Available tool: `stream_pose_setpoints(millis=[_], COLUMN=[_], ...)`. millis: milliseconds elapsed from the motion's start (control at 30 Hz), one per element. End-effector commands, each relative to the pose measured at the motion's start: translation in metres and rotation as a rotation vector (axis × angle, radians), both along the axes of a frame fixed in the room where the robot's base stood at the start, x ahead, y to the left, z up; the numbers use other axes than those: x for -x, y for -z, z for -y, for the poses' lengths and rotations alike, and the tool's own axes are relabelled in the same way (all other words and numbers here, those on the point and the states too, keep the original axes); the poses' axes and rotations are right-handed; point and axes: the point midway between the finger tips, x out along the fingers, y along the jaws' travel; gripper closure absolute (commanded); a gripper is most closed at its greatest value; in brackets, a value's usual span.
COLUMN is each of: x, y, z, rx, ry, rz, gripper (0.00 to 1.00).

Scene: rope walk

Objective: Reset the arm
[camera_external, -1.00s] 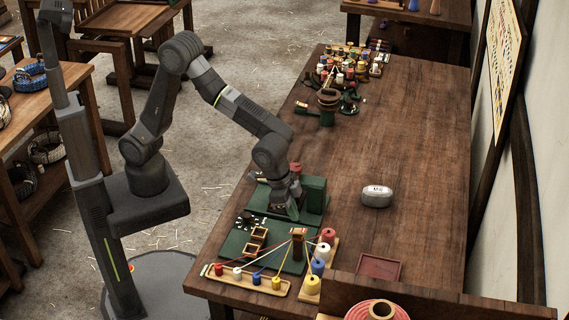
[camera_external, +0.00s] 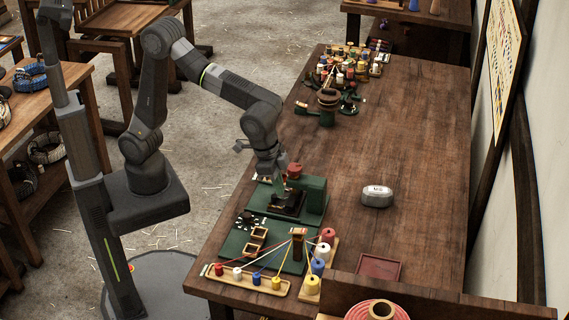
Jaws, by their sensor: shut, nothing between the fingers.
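My gripper (camera_external: 279,184) is at the end of my bent arm (camera_external: 232,88), above the left side of the long wooden table (camera_external: 410,150). It points down, shut and empty. It is close to a green device with a red top (camera_external: 314,194); whether they touch I cannot tell. The fingertips are small and partly lost against the green behind them.
A green board with small wooden frames (camera_external: 236,245) and a rack of coloured spools (camera_external: 247,281) stand at the front. More spools (camera_external: 350,70) stand at the back. The table's middle is clear.

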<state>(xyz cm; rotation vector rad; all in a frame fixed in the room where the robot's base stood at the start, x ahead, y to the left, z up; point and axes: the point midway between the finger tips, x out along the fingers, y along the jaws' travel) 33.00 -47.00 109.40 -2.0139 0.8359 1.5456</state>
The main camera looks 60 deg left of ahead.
Motion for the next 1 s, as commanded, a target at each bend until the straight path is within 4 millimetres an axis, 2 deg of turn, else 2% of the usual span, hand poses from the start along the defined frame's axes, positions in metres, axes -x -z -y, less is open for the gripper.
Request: stream_pose_setpoints(millis=[33,200,400,600,900,1000], x=[-0.003,-0.012,-0.020,-0.023,-0.024,-0.024], y=[0.012,0.042,0.067,0.078,0.079,0.079], z=[0.003,0.012,0.020,0.023,0.024,0.024], rx=[-0.004,-0.002,0.000,0.002,0.003,0.003], ry=[0.000,-0.001,-0.001,-0.001,-0.001,-0.001], rz=[-0.003,-0.001,0.001,0.002,0.003,0.003], gripper=[1.00,1.00,1.00,1.00,1.00,0.80])
